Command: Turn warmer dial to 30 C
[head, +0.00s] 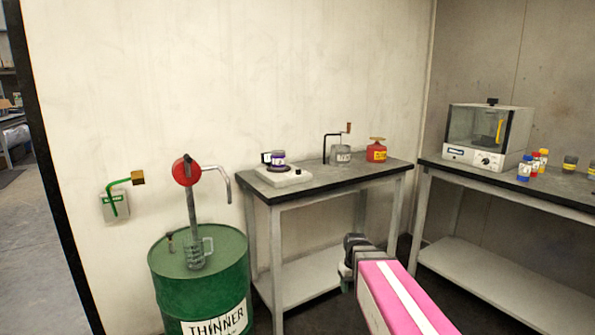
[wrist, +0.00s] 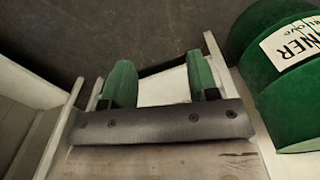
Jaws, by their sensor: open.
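A low white plate unit (head: 284,177) with a purple-banded jar (head: 278,158) on it stands on the middle table. It looks like a warmer, and a small dark spot on its front may be its dial. The setting is too small to read. A glass-fronted cabinet (head: 463,156) on the right table also has a dial (head: 485,160) on its front panel; its setting cannot be read. My gripper (wrist: 161,82) shows two green fingers set apart with nothing between them. In the head view it is at the end of my pink arm, low in front of the middle table and away from both units.
A green thinner drum (head: 200,280) with a red-headed pump (head: 187,171) stands left of the middle table (head: 335,181). A crank-handled can (head: 341,155) and a red can (head: 376,152) stand at the table's back. Small jars (head: 524,170) stand right of the cabinet.

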